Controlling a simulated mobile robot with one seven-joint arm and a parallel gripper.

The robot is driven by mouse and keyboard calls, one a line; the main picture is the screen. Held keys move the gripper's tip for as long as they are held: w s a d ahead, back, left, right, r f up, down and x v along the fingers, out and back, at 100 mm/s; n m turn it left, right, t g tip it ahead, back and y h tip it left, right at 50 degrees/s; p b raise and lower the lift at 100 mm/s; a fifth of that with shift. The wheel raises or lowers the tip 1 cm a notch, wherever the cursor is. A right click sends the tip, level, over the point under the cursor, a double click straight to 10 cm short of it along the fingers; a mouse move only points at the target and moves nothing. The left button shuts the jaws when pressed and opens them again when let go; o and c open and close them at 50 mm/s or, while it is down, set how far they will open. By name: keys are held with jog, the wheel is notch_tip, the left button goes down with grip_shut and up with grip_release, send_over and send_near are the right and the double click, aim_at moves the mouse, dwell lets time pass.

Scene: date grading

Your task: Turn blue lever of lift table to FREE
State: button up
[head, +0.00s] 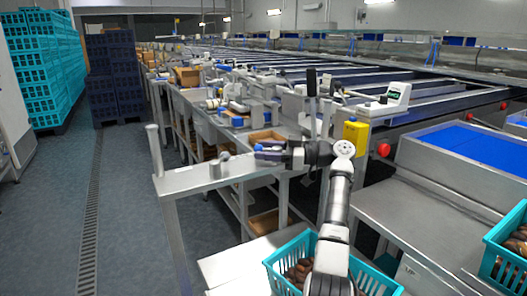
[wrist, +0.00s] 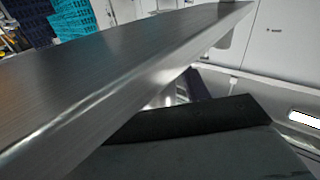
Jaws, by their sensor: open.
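My gripper (head: 262,153) is in the head view at the end of my arm, pointing left over the steel bench; it is open, and I see nothing held in it. In the wrist view a dark part, probably of my gripper, fills the lower middle below a brushed steel edge. I cannot make out the blue lever for certain in either view. A steel panel (head: 440,280) with a small "UP" mark shows at the lower right of the head view; I cannot tell whether it belongs to the lift table.
A narrow steel bench top (head: 190,180) with an upright post stands left of my gripper. Teal crates (head: 290,245) and (head: 497,235) with dates are below and at right. A yellow box (head: 355,134) and red button (head: 384,150) are right of my wrist. The left floor is clear.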

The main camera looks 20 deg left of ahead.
jog(key=b+v, duration=0.1)
jog(key=v, duration=1.1)
jog(key=shift+d, duration=0.35)
jog(key=shift+w+d, duration=0.1)
